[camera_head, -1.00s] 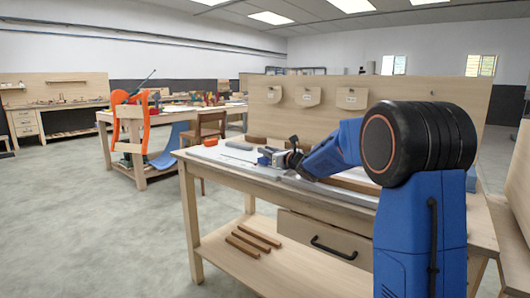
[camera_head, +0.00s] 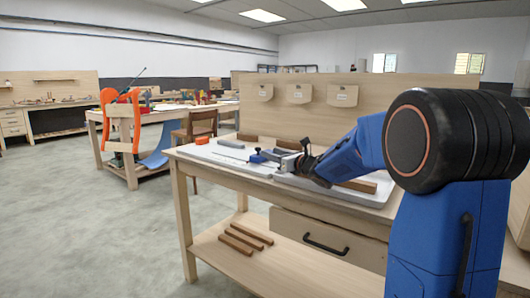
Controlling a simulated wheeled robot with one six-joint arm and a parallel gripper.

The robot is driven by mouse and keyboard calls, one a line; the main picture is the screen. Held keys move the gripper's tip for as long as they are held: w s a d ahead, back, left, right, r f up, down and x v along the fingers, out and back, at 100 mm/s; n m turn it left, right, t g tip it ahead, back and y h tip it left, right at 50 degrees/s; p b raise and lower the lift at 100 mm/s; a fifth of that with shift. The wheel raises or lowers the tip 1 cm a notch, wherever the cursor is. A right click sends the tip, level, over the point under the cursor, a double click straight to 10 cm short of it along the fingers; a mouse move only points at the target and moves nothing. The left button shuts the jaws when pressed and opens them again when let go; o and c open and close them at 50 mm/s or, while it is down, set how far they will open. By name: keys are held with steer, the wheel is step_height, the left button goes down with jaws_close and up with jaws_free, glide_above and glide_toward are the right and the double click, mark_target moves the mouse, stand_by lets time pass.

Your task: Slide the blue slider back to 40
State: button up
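The blue slider (camera_head: 257,157) is a small blue block on a white board (camera_head: 222,158) with a long slot, on top of the wooden workbench. It shows just left of my gripper (camera_head: 274,156). My gripper is low over the board, at the end of my blue arm, which reaches in from the right. The fingertips are small and partly merged with the slider and a grey piece, so whether they touch it or are open is unclear. The scale marks and the number 40 are too small to read.
A grey block (camera_head: 231,144) and a brown wooden strip (camera_head: 247,138) lie behind the slider. A white tray (camera_head: 375,187) with a wooden bar is under my arm. A back panel (camera_head: 388,107) rises behind. Wooden strips lie on the lower shelf (camera_head: 205,243).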

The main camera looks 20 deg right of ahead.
steer(key=v, duration=0.8)
steer(key=shift+s+d, duration=0.15)
